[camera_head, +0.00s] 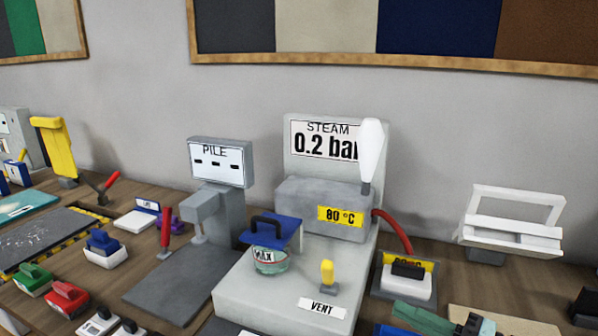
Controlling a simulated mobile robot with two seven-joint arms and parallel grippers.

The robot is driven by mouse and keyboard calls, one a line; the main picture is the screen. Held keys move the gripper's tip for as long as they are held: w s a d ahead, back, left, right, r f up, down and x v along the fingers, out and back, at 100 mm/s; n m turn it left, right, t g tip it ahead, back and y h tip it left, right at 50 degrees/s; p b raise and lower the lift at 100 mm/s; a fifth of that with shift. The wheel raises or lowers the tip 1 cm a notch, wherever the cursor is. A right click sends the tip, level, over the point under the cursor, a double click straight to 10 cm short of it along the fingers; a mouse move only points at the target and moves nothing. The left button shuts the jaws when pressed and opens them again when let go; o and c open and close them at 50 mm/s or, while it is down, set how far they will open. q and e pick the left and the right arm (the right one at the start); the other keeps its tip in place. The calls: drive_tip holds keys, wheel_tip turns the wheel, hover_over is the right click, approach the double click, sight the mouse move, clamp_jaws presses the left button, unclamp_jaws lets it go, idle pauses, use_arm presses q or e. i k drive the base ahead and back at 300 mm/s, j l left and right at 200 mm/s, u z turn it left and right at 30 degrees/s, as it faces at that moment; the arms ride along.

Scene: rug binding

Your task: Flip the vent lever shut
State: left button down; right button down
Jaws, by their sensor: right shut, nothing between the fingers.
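The vent lever (327,271) is a small yellow handle. It stands roughly upright on a grey mount, behind the VENT label (323,307) on the steam station's pale base (254,299). What looks like my right gripper (476,325) shows only as dark tips at the bottom edge, to the right of the lever and well apart from it. It is shut and empty; the rest of it is out of frame. My left gripper is not in view.
The steam station's panel (302,151) reads 0.2 bar, with a white-handled lever (371,151) at its right. A blue-lidded glass jar (270,263) stands left of the vent lever. A red hose (394,228) and a white framed device (511,235) are to the right.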

sight(327, 268)
drive_tip(key=k, duration=0.85)
